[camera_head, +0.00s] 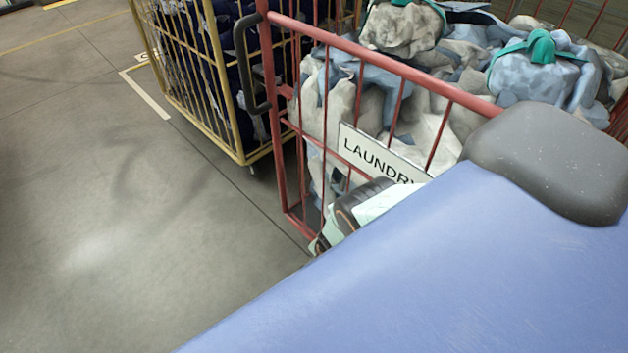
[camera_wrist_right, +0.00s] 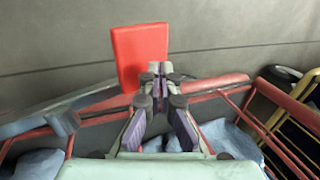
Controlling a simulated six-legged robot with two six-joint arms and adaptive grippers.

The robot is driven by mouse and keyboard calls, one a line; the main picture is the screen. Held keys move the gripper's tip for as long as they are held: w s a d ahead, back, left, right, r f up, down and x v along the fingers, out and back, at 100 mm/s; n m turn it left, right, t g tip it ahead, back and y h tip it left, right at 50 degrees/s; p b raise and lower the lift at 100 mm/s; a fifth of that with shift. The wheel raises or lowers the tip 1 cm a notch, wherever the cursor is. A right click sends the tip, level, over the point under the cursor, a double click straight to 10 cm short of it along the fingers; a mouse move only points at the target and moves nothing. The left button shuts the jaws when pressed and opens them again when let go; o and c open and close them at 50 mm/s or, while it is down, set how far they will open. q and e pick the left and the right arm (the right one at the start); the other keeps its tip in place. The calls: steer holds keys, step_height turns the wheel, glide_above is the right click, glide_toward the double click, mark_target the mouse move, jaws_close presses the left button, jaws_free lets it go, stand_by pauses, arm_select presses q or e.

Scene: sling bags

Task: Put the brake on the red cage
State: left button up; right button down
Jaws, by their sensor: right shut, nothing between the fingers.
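The red cage (camera_head: 272,100) stands at the upper right of the head view, full of grey and blue laundry bags with green ties. It carries a "LAUNDRY" sign (camera_head: 372,155). Red cage bars also show in the right wrist view (camera_wrist_right: 215,83). There, my right gripper (camera_wrist_right: 163,70) is shut and empty. A flat red plate (camera_wrist_right: 140,52), possibly the brake pedal, stands just left of and beyond its fingertips; I cannot tell if they touch. My left gripper is not in view. In the head view, my own arm hides the cage's lower right.
A yellow cage (camera_head: 238,154) with dark blue contents stands close behind the red one. A dark wheel (camera_wrist_right: 283,75) shows at the right of the wrist view. Grey floor (camera_head: 110,220) is clear on the left of the head view.

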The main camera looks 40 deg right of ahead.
steer(key=shift+f+b, duration=0.45)
steer(key=shift+f, duration=0.25)
steer(key=shift+w+f+b, duration=0.1)
steer(key=shift+f+b, duration=0.2)
steer(key=shift+b, duration=0.1)
steer(key=w+r+p, duration=0.4)
steer(key=r+p, duration=0.3)
steer(key=r, duration=0.6)
steer(key=shift+w+a+r+p, duration=0.15)
steer(key=shift+w+a+p, duration=0.05)
steer(key=shift+a+p, duration=0.15)
